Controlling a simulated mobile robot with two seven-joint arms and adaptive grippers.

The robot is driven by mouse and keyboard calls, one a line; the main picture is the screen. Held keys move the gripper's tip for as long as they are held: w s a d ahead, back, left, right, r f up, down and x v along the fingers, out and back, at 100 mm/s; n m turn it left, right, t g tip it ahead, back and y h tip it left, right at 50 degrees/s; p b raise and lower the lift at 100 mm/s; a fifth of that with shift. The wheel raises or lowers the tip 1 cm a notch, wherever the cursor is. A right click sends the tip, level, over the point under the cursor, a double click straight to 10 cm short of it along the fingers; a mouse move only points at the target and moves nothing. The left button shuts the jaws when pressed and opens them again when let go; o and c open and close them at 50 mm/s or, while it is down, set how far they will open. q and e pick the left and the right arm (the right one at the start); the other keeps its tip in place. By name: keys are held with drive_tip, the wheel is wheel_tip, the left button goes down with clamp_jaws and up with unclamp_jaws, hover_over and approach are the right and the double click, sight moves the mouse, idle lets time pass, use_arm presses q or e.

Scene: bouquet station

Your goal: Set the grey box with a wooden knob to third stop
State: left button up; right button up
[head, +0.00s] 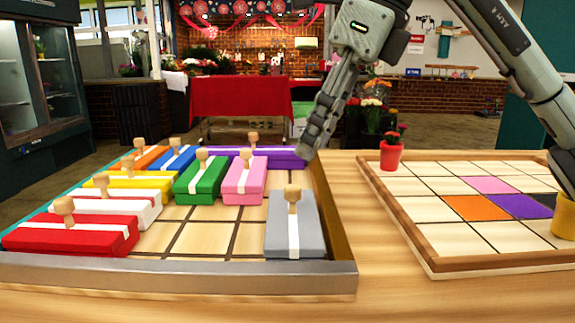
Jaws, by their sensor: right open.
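The grey box (279,232) has a white stripe across it and a wooden knob (292,197) on top. It sits in the near right corner of a wooden-floored tray (205,271) marked with dark grid lines. Bare floor squares lie to its left. My right gripper (316,140) hangs from above, over the far right part of the tray, beyond and above the grey box. It is open, seen edge-on, and apart from the box and its knob. No stop markings can be made out. My left gripper is out of view.
Red (75,235), white (120,208), yellow, orange, blue, green (201,180), pink (244,180) and purple (276,157) boxes crowd the tray's left and far parts. A patterned grid board (440,237) stands right, with a red flowerpot (391,156) and a yellow pot (563,217).

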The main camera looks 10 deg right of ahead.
sight(294, 187)
drive_tip(key=x, duration=0.7)
drive_tip(key=shift+f, duration=0.3)
drive_tip(key=shift+c, duration=0.5)
clamp_jaws()
